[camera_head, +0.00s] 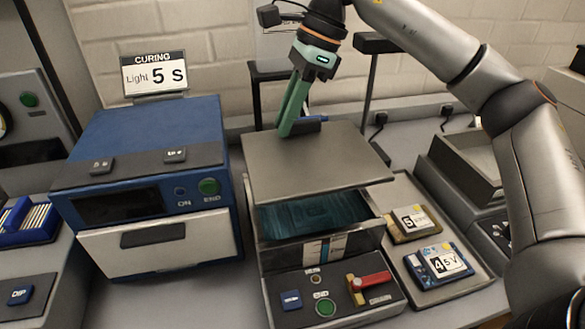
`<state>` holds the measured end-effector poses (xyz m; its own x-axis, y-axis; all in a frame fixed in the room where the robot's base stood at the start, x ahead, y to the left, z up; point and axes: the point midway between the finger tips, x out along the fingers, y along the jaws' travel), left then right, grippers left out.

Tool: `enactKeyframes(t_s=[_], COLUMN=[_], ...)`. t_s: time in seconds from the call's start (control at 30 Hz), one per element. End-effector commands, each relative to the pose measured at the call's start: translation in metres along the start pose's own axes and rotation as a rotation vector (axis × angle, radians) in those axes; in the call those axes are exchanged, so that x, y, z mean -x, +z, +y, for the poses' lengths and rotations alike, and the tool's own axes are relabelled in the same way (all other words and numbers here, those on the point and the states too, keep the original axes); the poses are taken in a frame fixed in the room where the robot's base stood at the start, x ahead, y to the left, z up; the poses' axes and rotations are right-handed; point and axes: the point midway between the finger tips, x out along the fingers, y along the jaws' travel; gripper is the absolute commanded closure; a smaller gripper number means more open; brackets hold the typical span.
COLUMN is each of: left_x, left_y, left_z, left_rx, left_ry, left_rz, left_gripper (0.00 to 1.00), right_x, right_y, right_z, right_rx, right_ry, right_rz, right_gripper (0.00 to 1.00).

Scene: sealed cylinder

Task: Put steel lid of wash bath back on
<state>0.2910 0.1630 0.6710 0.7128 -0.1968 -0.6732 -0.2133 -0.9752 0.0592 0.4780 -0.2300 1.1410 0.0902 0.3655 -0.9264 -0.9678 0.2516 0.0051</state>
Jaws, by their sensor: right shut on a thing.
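The wash bath (317,256) is a dark box with a control panel in front. Dark blue-green liquid (305,216) shows through its open front part. The flat grey steel lid (310,165) is over the rear of the bath, with a gap below its front edge. Whether its back edge touches the bath is hidden. My right gripper (289,127), with green fingers, points down at the lid's rear edge and is shut on its dark handle (310,126). My left gripper is out of view.
A blue curing box (150,135) stands close on the left. A grey open box (465,165) is at the far right. Thin posts and a brick wall are behind.

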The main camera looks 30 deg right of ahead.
Motion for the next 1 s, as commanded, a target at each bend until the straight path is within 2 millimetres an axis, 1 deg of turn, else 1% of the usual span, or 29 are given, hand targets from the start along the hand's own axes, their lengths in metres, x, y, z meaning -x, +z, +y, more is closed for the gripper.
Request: enactKeyframes(t_s=[0.03,0.13,0.37,0.57,0.97,1.0], left_x=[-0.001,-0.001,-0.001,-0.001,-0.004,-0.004], left_y=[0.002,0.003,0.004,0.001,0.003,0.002], left_z=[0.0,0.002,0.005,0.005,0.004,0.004], left_rx=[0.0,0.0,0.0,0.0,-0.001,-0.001], left_ry=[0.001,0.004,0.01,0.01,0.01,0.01], left_rz=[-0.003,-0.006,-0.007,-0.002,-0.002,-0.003], left_gripper=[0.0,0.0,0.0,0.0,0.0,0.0], right_x=[-0.011,-0.026,-0.044,-0.069,-0.076,-0.076], right_y=[-0.005,-0.012,-0.018,-0.028,-0.031,-0.031], right_z=[0.0,0.0,0.0,0.0,0.0,0.0], right_rx=[-0.002,-0.002,-0.001,0.0,0.001,0.001], right_ry=[0.002,0.001,0.0,0.001,-0.001,-0.001], right_rz=[0.002,0.001,0.0,0.0,-0.002,-0.001], right_gripper=[1.0,1.0,1.0,1.0,1.0,0.8])
